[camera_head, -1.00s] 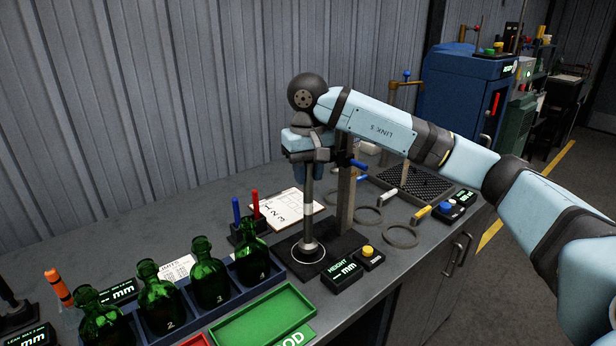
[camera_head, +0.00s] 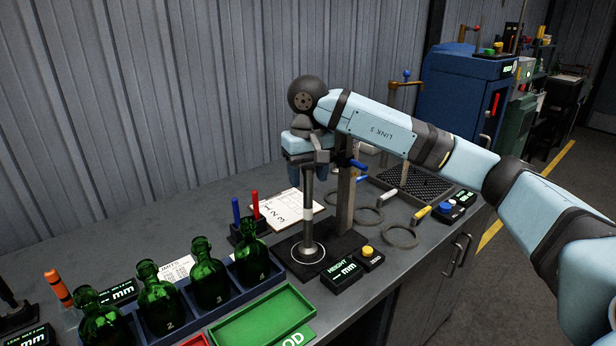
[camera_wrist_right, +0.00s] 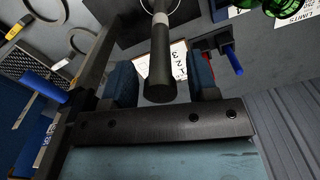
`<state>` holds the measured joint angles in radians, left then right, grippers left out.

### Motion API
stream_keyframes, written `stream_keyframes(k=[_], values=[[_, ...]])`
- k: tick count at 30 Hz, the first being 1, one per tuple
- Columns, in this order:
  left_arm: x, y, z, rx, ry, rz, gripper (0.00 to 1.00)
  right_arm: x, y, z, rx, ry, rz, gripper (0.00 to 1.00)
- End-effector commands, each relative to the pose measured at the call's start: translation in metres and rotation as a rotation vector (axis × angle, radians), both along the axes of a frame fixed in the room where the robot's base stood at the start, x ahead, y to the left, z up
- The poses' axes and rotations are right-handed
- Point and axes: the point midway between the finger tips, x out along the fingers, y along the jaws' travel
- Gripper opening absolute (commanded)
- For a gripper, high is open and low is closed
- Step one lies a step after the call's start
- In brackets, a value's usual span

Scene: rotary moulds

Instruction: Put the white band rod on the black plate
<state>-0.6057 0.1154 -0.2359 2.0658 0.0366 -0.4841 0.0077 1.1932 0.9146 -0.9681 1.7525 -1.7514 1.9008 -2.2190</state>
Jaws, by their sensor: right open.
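The white band rod (camera_head: 308,190) is a slim dark grey rod with a pale band and a wider foot. It stands upright on the black plate (camera_head: 345,243), its foot within a white ring marked there. My right gripper (camera_head: 308,177) is over the rod's top, pointing down, with its fingers apart on either side. In the right wrist view the rod (camera_wrist_right: 160,65) shows between the two blue fingers (camera_wrist_right: 162,82), with gaps on both sides. My left gripper is not in view.
A grey post (camera_head: 346,200) with a blue-handled clamp rises close beside the gripper. A height readout (camera_head: 343,276) stands in front of the plate. Green bottles (camera_head: 209,275) in a blue rack and a green tray (camera_head: 262,316) are at the front left. Loose rings (camera_head: 401,237) lie to the right.

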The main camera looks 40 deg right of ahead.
Motion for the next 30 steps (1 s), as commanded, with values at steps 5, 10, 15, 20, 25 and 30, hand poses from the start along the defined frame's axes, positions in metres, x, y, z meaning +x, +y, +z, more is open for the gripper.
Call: stream_keyframes(k=[5, 10, 15, 20, 25, 30], values=[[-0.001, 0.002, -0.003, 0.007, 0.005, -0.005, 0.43, 0.001, 0.0, 0.037, 0.002, -0.005, 0.001, 0.54], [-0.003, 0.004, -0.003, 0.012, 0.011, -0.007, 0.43, 0.001, 0.0, 0.076, 0.001, -0.004, 0.0, 0.54], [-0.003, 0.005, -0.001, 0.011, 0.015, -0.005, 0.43, 0.001, 0.0, 0.102, -0.001, -0.003, -0.001, 0.54], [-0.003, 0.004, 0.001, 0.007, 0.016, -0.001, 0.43, 0.0, 0.0, 0.112, 0.001, -0.001, -0.001, 0.54], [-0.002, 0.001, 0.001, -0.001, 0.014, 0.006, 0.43, 0.0, 0.0, 0.113, 0.001, 0.0, 0.0, 0.54], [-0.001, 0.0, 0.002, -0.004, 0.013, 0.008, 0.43, 0.0, 0.0, 0.112, 0.001, 0.0, 0.0, 0.54]])
